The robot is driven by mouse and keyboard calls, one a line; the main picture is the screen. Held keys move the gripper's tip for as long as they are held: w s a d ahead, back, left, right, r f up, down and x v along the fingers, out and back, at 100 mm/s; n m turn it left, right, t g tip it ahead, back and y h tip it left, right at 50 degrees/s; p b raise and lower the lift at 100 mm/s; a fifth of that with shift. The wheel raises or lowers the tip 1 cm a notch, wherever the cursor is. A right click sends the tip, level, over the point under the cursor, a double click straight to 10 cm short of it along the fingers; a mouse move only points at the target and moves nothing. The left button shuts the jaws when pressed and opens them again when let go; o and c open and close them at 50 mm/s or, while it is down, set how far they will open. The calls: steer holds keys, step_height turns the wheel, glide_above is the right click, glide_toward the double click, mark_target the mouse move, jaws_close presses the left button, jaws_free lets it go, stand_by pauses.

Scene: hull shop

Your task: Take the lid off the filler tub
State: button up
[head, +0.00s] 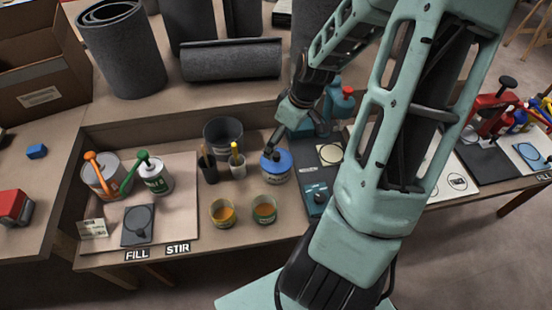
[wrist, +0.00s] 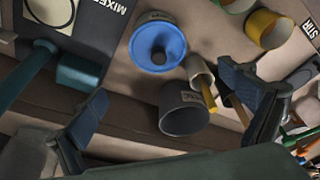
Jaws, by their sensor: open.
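The filler tub (head: 277,177) stands upright on the bench in the head view, with a blue round lid (head: 283,160) on top. In the wrist view the lid (wrist: 149,36) shows from above with a small dark knob (wrist: 158,57) at its middle. The lid sits on the tub, whose pale rim edge shows around it. My gripper (head: 298,131) is above and behind the tub in the head view. Its two fingers are spread wide and empty in the wrist view (wrist: 163,84), with the lid beyond the fingertips, apart from them.
A dark bucket (head: 222,132) and two small tool cups, one dark (head: 208,172) and one pale (head: 238,170), stand left of the tub. The mixer (head: 317,198) is close on the right.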

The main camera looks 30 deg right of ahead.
mark_target(277, 155)
steer(key=b+x, duration=0.2)
steer(key=x, duration=0.7)
steer(key=shift+f+b, duration=0.35)
steer(key=shift+f, duration=0.1)
steer(key=shift+s, duration=0.15)
steer(key=c, duration=1.4)
steer(key=shift+o, duration=0.2)
